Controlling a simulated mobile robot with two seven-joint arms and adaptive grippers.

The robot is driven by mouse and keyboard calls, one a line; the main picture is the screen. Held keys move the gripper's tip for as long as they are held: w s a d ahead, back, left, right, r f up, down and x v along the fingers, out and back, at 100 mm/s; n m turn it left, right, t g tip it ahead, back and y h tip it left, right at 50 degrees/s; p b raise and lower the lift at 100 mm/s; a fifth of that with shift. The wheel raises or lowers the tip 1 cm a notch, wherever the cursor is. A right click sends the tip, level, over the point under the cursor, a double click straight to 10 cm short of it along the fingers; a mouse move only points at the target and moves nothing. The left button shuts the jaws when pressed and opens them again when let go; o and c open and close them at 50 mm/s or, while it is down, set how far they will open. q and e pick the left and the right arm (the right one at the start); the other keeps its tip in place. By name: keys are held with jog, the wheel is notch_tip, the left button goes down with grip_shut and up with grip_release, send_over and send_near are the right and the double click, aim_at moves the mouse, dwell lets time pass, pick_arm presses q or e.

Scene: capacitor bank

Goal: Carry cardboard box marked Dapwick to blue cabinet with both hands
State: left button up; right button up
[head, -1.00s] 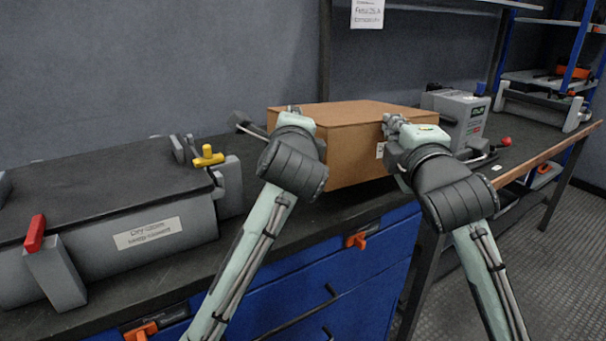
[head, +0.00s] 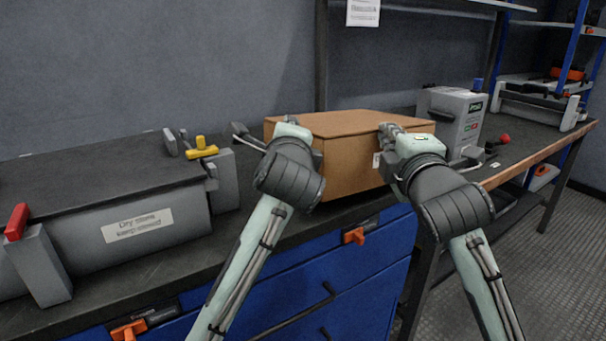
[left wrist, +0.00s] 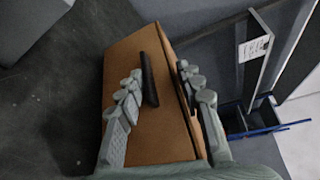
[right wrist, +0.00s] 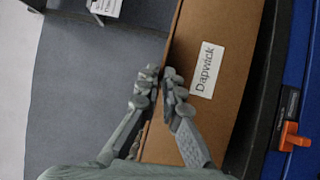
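The cardboard box (head: 350,165) is level, between my two hands and over the dark top of the blue cabinet (head: 375,262). I cannot tell whether its underside touches the top. Its label "Dapwick" (right wrist: 207,70) reads in the right wrist view. My left gripper (head: 292,127) is at the box's left end; in the left wrist view its fingers (left wrist: 160,82) lie either side of a box edge. My right gripper (head: 388,137) is at the right end; in the right wrist view its fingers (right wrist: 160,80) are close together at a box edge. The exact finger contacts are partly hidden.
A grey unit (head: 455,118) with a green panel stands close on the right. The wall is behind; open floor (head: 545,270) lies at the right.

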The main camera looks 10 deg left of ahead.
pick_arm(q)
jog(key=o, duration=0.4)
jog(key=shift+r, duration=0.15)
pick_arm(e)
jog(key=o, duration=0.4)
jog(key=shift+r, duration=0.2)
pick_arm(q)
jog(key=o, duration=0.9)
jog(key=shift+c, duration=0.2)
pick_arm(e)
jog(key=shift+f, duration=0.1)
pick_arm(q)
jog(key=shift+s+r, duration=0.1)
jog(key=shift+s, duration=0.05)
jog(key=v, duration=1.1)
jog(key=shift+s, duration=0.45)
pick_arm(e)
jog(key=shift+o, duration=0.6)
jog(key=o, duration=0.7)
